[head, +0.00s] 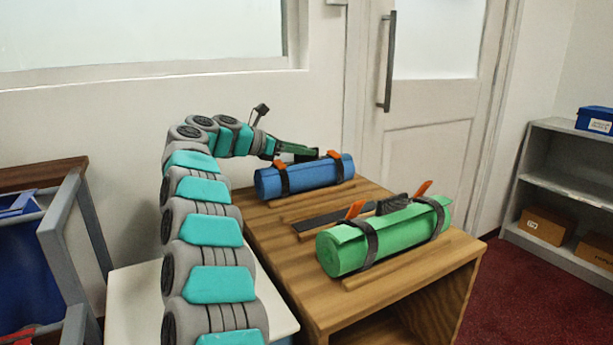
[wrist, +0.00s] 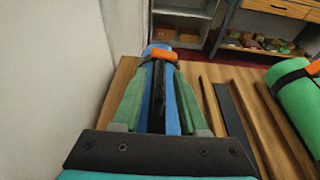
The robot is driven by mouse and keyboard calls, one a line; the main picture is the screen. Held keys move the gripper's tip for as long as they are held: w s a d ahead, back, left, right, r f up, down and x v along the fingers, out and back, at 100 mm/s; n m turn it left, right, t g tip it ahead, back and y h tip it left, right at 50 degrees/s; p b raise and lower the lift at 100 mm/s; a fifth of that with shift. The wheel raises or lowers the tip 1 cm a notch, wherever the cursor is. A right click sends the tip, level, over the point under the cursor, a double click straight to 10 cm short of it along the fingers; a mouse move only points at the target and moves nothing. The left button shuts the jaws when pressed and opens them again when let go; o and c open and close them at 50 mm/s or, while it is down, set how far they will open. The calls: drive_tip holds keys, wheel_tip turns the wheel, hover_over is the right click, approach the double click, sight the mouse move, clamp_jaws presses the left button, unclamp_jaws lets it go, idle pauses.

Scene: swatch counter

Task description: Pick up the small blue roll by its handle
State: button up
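The small blue roll (head: 318,176) lies at the back of the wooden table, with two dark straps and orange tabs. Blue also shows between my fingers in the wrist view (wrist: 172,120). Its dark handle (wrist: 157,98) runs lengthwise along the top, between my two green fingers, with gaps on both sides. My gripper (head: 312,150) is open above the roll; its fingers (wrist: 162,70) straddle the handle. In the head view the fingers hide the handle. An orange tab (wrist: 165,55) shows just beyond the fingertips.
A larger green roll (head: 385,238) with a black handle (head: 392,205) lies at the table's front. A flat black bar (head: 335,216) and wooden strips lie between the rolls. A wall and door stand behind the table. A grey shelf (head: 560,160) stands at right.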

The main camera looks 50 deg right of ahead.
clamp_jaws()
idle(1.1)
